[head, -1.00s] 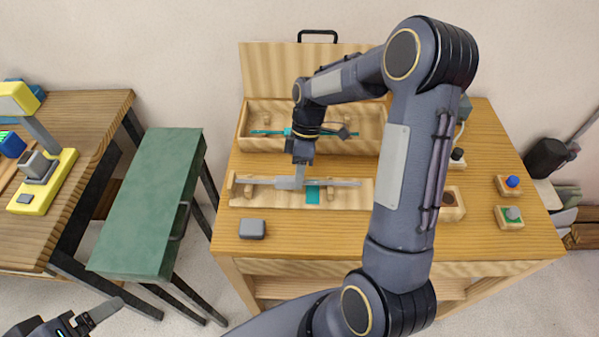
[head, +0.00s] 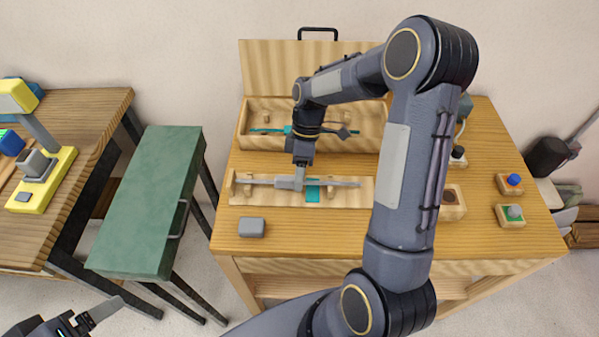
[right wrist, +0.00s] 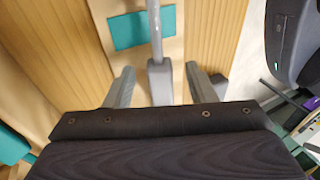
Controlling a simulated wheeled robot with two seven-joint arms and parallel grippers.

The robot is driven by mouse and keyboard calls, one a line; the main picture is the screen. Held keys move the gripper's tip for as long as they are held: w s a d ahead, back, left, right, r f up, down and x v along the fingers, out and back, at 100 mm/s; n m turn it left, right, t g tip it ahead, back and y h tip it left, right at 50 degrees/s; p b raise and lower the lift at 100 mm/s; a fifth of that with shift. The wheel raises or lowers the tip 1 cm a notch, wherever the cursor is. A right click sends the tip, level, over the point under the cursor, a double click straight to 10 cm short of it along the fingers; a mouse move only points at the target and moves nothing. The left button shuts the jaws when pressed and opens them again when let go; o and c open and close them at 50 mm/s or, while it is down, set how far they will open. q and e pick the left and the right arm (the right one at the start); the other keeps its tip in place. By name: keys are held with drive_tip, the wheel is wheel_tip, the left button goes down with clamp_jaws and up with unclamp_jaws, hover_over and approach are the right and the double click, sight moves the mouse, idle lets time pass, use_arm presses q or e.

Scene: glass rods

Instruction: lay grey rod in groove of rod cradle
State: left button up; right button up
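The grey rod (head: 345,184) lies level across the rod cradle (head: 258,200), a wooden board with small upright supports and a teal patch. Its thick middle block (head: 286,183) is below my right gripper (head: 298,180). The rod appears to sit on the supports; the groove contact is too small to see. In the right wrist view, the rod's block (right wrist: 160,82) stands between the two fingers of my right gripper (right wrist: 162,85), with gaps on both sides, so the gripper is open. My left gripper (head: 92,319) is at the bottom left, away from the rod; its opening is unclear.
An open wooden case (head: 245,128) with teal lining stands behind the cradle. A grey block (head: 251,227) lies at the table's front left. Blue (head: 514,179) and grey-green (head: 515,212) button boxes are at the right. A green bench (head: 150,200) stands to the left.

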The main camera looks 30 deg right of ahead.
drive_tip(key=v, duration=0.7)
drive_tip(key=s+a+r+m+t, duration=0.1)
drive_tip(key=s+r+m+t, duration=0.3)
drive_tip(key=r, duration=0.3)
drive_tip(key=s+a+m+t, duration=0.2)
drive_tip(key=s+a+m, duration=0.1)
drive_tip(key=s, duration=0.5)
drive_tip(key=s+a+m+t, duration=0.2)
drive_tip(key=s+a+m, duration=0.1)
drive_tip(key=s+m, duration=0.3)
drive_tip(key=shift+s+r+t+b, duration=0.15)
drive_tip(key=shift+s+t+b, duration=0.25)
drive_tip(key=shift+s, duration=0.6)
